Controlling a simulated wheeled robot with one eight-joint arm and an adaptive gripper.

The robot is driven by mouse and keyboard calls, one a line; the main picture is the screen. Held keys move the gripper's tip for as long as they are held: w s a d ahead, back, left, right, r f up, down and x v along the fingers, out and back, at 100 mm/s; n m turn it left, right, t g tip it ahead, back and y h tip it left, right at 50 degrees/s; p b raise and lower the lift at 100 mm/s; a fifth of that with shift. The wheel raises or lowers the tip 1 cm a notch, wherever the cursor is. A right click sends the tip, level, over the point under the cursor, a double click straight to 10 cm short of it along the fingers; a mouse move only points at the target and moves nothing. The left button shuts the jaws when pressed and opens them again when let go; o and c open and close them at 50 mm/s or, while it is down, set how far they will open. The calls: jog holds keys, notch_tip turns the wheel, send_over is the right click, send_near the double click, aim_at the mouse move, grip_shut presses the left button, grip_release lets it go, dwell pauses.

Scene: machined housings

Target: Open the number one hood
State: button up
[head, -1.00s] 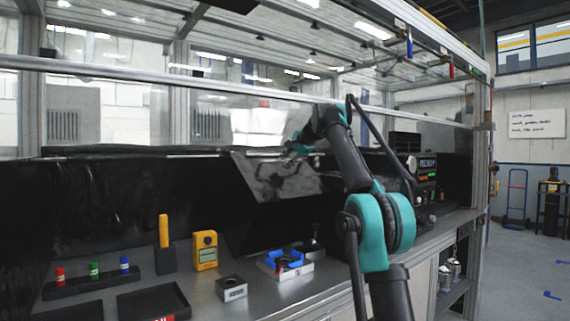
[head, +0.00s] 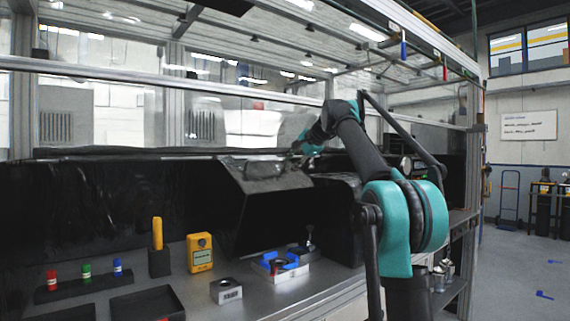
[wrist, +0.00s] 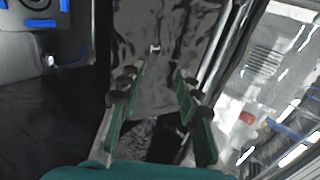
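The hood is a long black enclosure on the bench (head: 110,200). Its hinged grey, glossy front panel (head: 262,177) is tilted outward, with a dark space beneath it. No hood number is readable. My gripper (head: 300,148) is at the panel's upper right edge in the head view, with its fingertips hard to make out. In the wrist view my gripper (wrist: 158,73) has two green fingers standing apart with nothing visibly clamped. The mottled grey panel (wrist: 165,25), with a small pale fitting on it, lies beyond the fingertips. Contact with it cannot be told.
On the bench stand a yellow meter (head: 200,252), a metal block (head: 226,291), a blue-and-white fixture (head: 280,266) and a rack with red, green and blue capped vials (head: 85,285). A frame rail (head: 200,80) crosses above.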

jog(key=shift+s+d, duration=0.85)
jog(key=shift+s, duration=0.3)
jog(key=shift+s+d, duration=0.85)
jog(key=shift+s, duration=0.3)
jog(key=s+d+f+n+g+h, duration=0.15)
jog(key=s+f, duration=0.35)
jog(key=f, duration=0.6)
jog(key=s+d+f+n+h, duration=0.1)
jog(key=s+f+n, duration=0.3)
jog(key=f, duration=0.7)
jog(key=s+d+f+n+g+h, duration=0.1)
jog(key=s+d+f, duration=0.1)
jog(key=s+f, duration=0.65)
jog(key=s+d+f+n+g+h, duration=0.1)
jog(key=s+d+f+n, duration=0.1)
jog(key=s+f, duration=1)
jog(key=s+d+f+n+g+h, duration=0.1)
jog(key=s+d+f, duration=0.3)
jog(key=s+f, duration=0.8)
notch_tip(320, 180, down, 5)
jog(key=shift+s+r+n+h, duration=0.15)
jog(key=shift+s+n+h, duration=0.1)
jog(key=shift+n+h, duration=0.35)
